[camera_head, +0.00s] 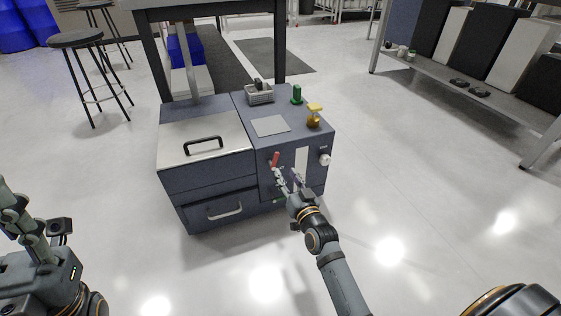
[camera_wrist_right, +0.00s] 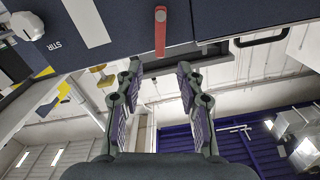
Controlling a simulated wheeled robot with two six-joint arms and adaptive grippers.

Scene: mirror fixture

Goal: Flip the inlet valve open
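A red lever (camera_head: 276,159) stands on the front face of the dark blue-grey machine (camera_head: 218,181); it appears to be the inlet valve's handle, but I cannot read a label for it. In the right wrist view the red lever (camera_wrist_right: 160,32) lies just beyond the fingertips, roughly centred between them. My right gripper (camera_head: 286,178) is in front of the machine's face, close below the lever. In its wrist view the right gripper (camera_wrist_right: 159,73) is open with nothing between its fingers. My left gripper (camera_head: 20,212) is at the left edge, away from the machine; its opening is unclear.
A white knob (camera_wrist_right: 27,25) marked STIR and a white strip (camera_wrist_right: 88,22) are beside the lever. On top are a yellow valve-like part (camera_head: 314,115), a green part (camera_head: 297,94) and a small basket (camera_head: 259,94). A stool (camera_head: 77,41) and shelf (camera_head: 450,83) stand farther off. The near floor is clear.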

